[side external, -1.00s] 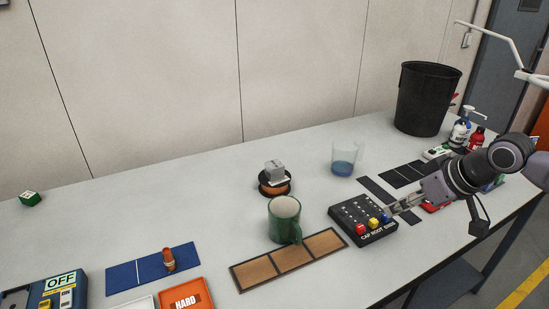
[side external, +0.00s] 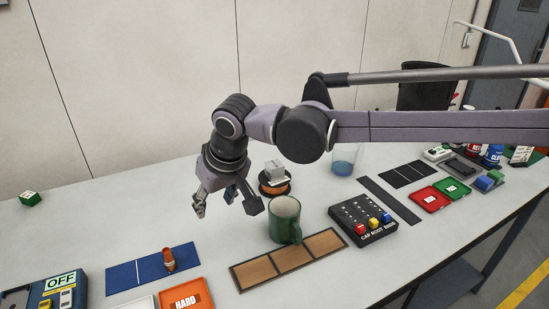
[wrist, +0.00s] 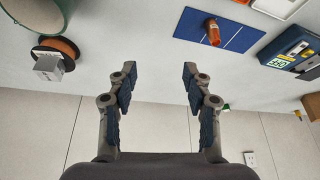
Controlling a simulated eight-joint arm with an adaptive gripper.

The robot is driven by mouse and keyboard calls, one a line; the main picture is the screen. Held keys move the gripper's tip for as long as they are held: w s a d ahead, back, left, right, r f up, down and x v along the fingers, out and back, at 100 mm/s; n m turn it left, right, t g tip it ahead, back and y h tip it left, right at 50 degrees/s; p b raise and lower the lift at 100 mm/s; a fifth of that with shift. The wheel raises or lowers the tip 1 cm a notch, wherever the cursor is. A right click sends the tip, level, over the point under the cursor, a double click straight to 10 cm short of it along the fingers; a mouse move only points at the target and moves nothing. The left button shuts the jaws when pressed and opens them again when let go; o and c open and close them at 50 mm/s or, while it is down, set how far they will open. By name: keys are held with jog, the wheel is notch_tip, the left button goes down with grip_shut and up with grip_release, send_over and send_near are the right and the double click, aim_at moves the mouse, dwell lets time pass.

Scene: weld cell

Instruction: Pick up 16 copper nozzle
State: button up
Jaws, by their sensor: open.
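My gripper (side external: 228,208) hangs above the table, up and to the right of the nozzle in the side view. Its fingers are spread with nothing between them. In the wrist view my gripper (wrist: 158,78) is open, with the nozzle beyond the right finger.
A green mug (side external: 284,220) and a spool with a grey block (side external: 274,180) stand right of my gripper. A wooden tray (side external: 290,260), an orange HARD tray (side external: 186,296) and a blue OFF box (side external: 45,296) lie along the front. The table's back left is mostly clear.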

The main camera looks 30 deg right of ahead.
send_near(169, 257)
jog(key=x, duration=1.1)
jog(key=shift+f, duration=0.15)
jog(key=shift+c, duration=0.3)
grip_shut()
